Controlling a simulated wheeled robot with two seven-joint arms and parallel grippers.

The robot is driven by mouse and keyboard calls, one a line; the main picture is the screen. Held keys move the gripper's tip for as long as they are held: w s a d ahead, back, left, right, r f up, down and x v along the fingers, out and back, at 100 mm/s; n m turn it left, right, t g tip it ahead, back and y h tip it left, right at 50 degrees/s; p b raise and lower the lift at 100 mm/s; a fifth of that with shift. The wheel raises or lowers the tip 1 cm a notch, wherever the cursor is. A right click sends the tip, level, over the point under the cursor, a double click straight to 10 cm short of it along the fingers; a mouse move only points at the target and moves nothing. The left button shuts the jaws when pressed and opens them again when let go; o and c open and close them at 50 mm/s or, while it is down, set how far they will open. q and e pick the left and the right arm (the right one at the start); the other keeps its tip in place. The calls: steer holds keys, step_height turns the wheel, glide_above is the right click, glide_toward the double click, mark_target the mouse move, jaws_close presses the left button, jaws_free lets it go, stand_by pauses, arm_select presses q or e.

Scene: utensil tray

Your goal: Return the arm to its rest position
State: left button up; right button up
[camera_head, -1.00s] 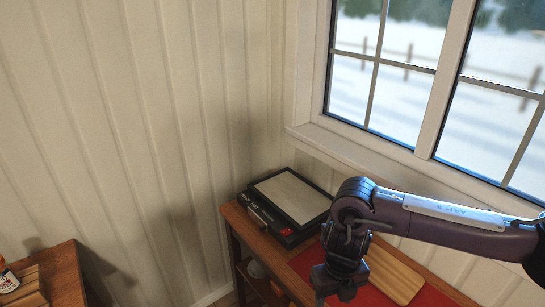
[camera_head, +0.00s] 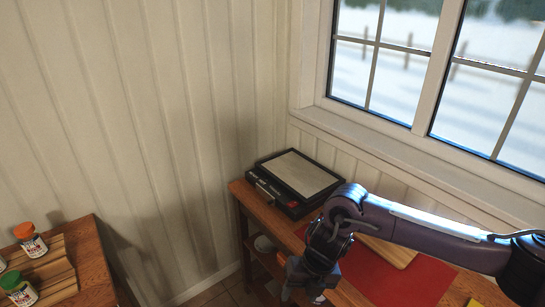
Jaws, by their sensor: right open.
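My right arm comes in from the right edge, over the wooden table (camera_head: 240,188). Its gripper (camera_head: 302,292) points down at the bottom of the head view, left of the red mat (camera_head: 385,283). The gripper is open, and I see nothing held in it. The fingertips are small and dark, close to the bottom edge. A black tray with a pale top (camera_head: 300,173) lies at the table's back left corner, behind the arm. My left gripper is not in view.
A wooden board (camera_head: 398,254) lies on the mat, partly behind my arm. Another wooden table (camera_head: 88,253) at the left holds a slatted rack (camera_head: 52,278) with bottles with orange (camera_head: 30,239) and green (camera_head: 17,288) caps. A window and sill border the back right. Floor shows between the tables.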

steer(key=w+a+f+m+t+y+b, duration=0.1)
steer(key=w+a+f+m+y+b, duration=0.3)
steer(key=a+f+m, duration=0.5)
steer(key=s+d+f+m+t+b, duration=0.1)
steer(key=d+f+m+t, duration=0.15)
steer(key=f+m, duration=0.55)
steer(key=d+f+m+t, duration=0.2)
steer(key=d+f+m, duration=0.15)
steer(key=f, duration=0.95)
steer(key=s+d+f+m+g+h+b, duration=0.1)
steer(key=s+d+f+m+h, duration=0.1)
steer(key=s+d+f+m, duration=0.45)
steer(key=s+d+f+m+g+h, duration=0.1)
steer(key=s+d+f, duration=0.2)
steer(key=s+f, duration=0.7)
steer(key=s+d+f+m+h+b, duration=0.1)
steer(key=s+d+f+m+h, duration=0.1)
steer(key=s+d+f+m, duration=0.5)
steer(key=s+d+f+g+h, duration=0.1)
steer(key=s, duration=0.7)
steer(key=s+d+f+g, duration=0.1)
steer(key=s+d+f, duration=0.1)
steer(key=s, duration=0.7)
steer(key=shift+s+h+b, duration=0.25)
steer(key=shift+h+b, duration=0.15)
steer(key=shift+g, duration=0.25)
